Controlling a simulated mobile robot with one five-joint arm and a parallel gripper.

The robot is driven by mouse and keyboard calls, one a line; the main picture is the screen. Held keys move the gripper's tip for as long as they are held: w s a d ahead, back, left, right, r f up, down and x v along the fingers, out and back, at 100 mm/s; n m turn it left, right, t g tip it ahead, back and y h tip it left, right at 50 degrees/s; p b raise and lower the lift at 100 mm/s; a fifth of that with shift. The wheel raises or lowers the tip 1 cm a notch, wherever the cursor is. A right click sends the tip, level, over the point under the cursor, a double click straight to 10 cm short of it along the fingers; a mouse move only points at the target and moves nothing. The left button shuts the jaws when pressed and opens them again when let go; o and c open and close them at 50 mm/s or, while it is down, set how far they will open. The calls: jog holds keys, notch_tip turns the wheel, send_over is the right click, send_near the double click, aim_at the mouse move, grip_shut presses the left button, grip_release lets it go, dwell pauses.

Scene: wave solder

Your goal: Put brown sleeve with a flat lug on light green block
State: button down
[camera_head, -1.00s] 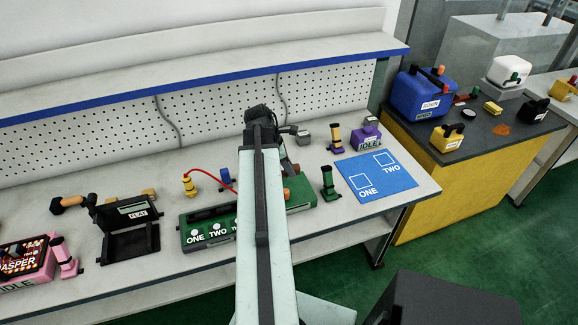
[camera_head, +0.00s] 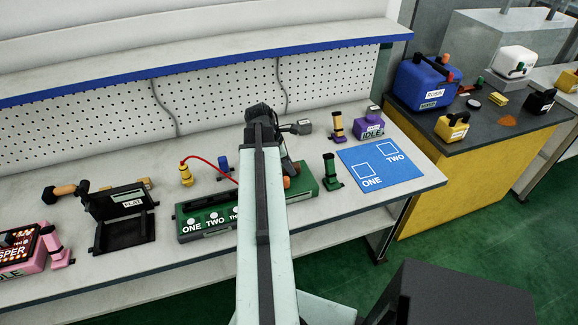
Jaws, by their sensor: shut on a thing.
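My gripper (camera_head: 289,160) is partly hidden behind my own arm, above the right end of the green unit. It is shut, and a small brown bit (camera_head: 296,168) shows at its tip. This fits the brown sleeve, but its lug and most of its shape are hidden. I cannot make out a light green block in this view; my arm covers part of the bench.
The green unit marked ONE, TWO (camera_head: 206,222) has an orange knob (camera_head: 286,182). A dark green sleeve (camera_head: 331,172) stands beside a blue mat (camera_head: 378,177). A purple block (camera_head: 368,128), an orange-and-purple sleeve (camera_head: 338,127) and a black FLAT fixture (camera_head: 122,238) stand on the bench.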

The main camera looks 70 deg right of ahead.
jog(key=shift+f+b, duration=0.45)
jog(key=shift+f, duration=0.05)
jog(key=c, duration=1)
grip_release()
jog(key=shift+r, duration=0.15)
jog(key=p+v, duration=0.7)
jog(key=v, duration=0.1)
jog(key=shift+p, duration=0.35)
